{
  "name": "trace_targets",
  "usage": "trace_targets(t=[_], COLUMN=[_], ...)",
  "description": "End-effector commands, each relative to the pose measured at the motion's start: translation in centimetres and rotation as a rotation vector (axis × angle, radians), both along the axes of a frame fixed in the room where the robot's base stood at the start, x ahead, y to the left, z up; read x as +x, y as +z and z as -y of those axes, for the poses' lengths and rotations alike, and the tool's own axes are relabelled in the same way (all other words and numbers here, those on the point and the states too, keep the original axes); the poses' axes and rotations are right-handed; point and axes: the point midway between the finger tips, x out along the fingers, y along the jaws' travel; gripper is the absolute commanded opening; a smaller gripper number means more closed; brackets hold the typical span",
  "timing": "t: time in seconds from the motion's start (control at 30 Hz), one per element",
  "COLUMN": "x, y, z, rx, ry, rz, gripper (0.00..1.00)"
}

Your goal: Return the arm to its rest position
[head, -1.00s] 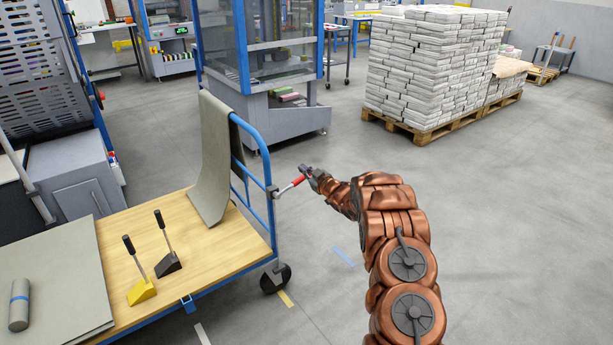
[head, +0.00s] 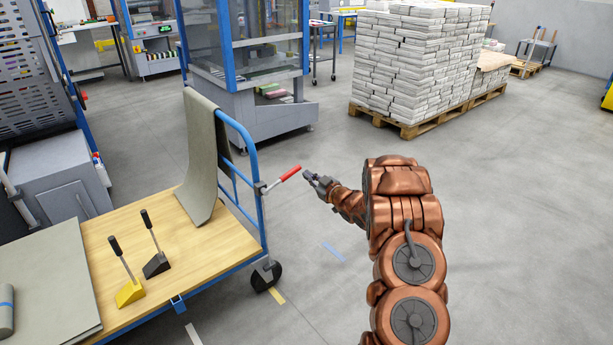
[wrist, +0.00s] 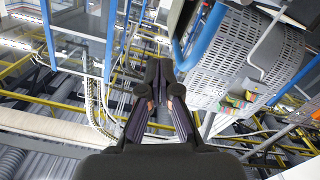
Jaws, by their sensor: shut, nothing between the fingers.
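My gripper (head: 313,179) is at the end of my copper-coloured arm, in the middle of the head view. It is just right of the red-handled lever (head: 284,177) on the blue cart's frame, with a small gap between them. In the wrist view my gripper (wrist: 158,75) has its fingers together and holds nothing. The arm reaches forward and bends to the left at its end.
The blue cart (head: 228,269) with a wooden deck stands at the left, bearing a grey mat (head: 205,160), a yellow wedge (head: 130,292) and a black wedge (head: 156,265). A pallet (head: 405,128) of newspaper bundles (head: 410,70) stands behind. The floor (head: 510,220) at right is clear.

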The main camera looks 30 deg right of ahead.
Motion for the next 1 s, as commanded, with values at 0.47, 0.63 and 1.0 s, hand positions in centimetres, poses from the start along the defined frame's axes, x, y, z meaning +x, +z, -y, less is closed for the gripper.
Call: trace_targets(t=[0.47,0.63,1.0], x=[0.0,0.0,0.3], y=[0.0,0.0,1.9], z=[0.0,0.0,-0.2], rx=[-0.001,-0.001,-0.049], ry=[0.0,0.0,-0.095], rz=[0.001,0.001,-0.142], gripper=[0.0,0.0,0.0])
